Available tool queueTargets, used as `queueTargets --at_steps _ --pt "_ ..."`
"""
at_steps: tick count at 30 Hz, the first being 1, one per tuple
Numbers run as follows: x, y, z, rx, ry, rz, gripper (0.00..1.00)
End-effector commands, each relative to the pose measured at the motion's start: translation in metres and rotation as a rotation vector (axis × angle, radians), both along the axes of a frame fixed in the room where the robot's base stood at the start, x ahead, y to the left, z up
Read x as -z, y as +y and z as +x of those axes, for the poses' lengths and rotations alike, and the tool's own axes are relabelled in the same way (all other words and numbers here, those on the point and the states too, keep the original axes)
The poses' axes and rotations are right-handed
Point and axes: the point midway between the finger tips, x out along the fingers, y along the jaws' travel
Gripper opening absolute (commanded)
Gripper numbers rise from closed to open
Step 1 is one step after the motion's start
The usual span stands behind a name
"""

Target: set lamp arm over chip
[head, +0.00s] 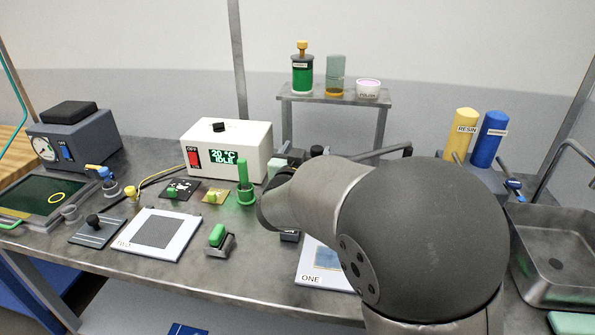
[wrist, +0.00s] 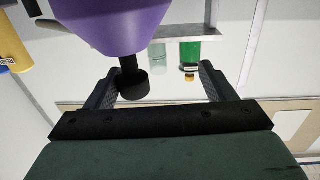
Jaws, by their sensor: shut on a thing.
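The stem joins a purple, rounded body (wrist: 108,22), which looks like the lamp head. In the head view a dark jointed bar (head: 385,153), probably the lamp arm, shows behind my arm. My arm hides the gripper and the lamp head there. A white plate marked ONE (head: 308,279) bears a bluish square (head: 328,258), perhaps the chip; my arm partly covers it.
Left of my arm stand a green-handled clamp (head: 217,238), a plate marked TWO (head: 128,246), a green post (head: 244,180) and a white box reading IDLE (head: 228,148). A raised shelf (head: 335,98) stands behind. A sink (head: 560,260) and resin bottles (head: 461,132) are at right.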

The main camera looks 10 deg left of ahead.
Motion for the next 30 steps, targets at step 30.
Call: queueTargets --at_steps 30 --pt "0.001 0.005 -0.075 -0.022 0.004 0.001 0.48"
